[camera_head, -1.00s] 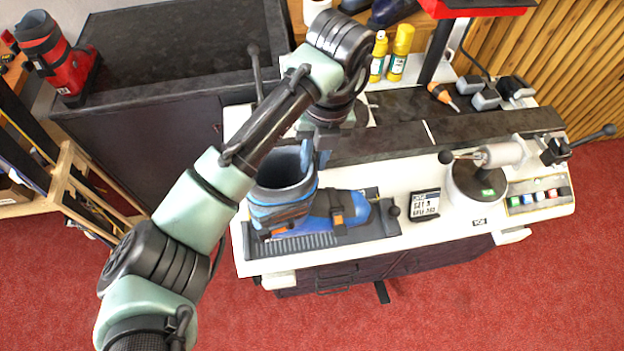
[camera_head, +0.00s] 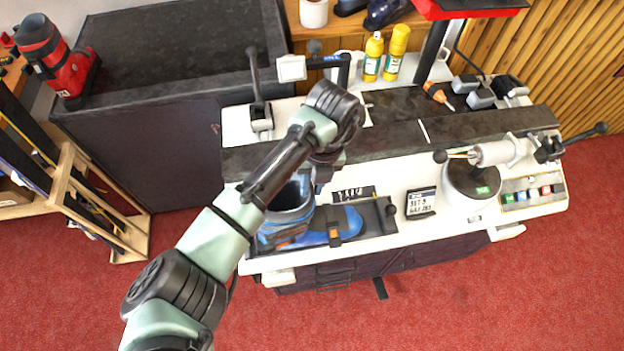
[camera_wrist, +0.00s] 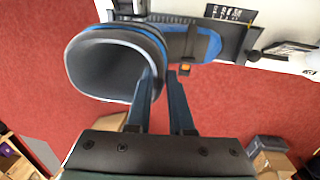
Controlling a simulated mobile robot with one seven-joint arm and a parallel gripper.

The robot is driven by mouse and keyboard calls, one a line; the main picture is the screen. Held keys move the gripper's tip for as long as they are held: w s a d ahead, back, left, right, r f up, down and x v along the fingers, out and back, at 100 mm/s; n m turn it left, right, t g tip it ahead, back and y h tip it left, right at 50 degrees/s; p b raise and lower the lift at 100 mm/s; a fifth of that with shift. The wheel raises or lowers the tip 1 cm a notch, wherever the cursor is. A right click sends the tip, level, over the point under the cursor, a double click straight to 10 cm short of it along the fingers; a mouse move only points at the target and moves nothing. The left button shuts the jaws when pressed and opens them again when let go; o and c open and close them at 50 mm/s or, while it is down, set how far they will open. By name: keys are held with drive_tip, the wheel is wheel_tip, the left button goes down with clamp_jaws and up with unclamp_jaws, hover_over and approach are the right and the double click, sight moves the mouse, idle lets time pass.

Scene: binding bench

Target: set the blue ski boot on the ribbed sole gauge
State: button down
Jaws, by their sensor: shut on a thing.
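The blue ski boot (camera_head: 346,219) stands upright over the ribbed sole gauge (camera_head: 376,218) at the bench's front left, its toe to the right. The boot hides most of the ribs. I cannot tell whether its sole touches the gauge. My gripper (camera_head: 320,178) is shut on the boot's cuff. In the wrist view, the fingers of my gripper (camera_wrist: 160,95) are at the right side of the open grey cuff of the boot (camera_wrist: 178,42). The gauge also shows there, beyond the toe (camera_wrist: 235,40).
A small sign (camera_head: 420,203) stands just right of the gauge. A round white clamp stand (camera_head: 470,185) is farther right. A dark rail (camera_head: 400,138) runs behind the gauge. Yellow bottles (camera_head: 394,52) stand at the back. A red boot (camera_head: 66,62) stands far left.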

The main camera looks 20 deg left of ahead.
drive_tip(key=c, duration=1.2)
unclamp_jaws()
drive_tip(key=shift+f, duration=0.1)
drive_tip(key=o, duration=0.4)
wheel_tip(320, 180, up, 12)
drive_tip(key=d+b, duration=0.1)
drive_tip(key=shift+w+d+b, duration=0.15)
drive_tip(key=shift+w+b, duration=0.2)
drive_tip(key=shift+w, duration=0.05)
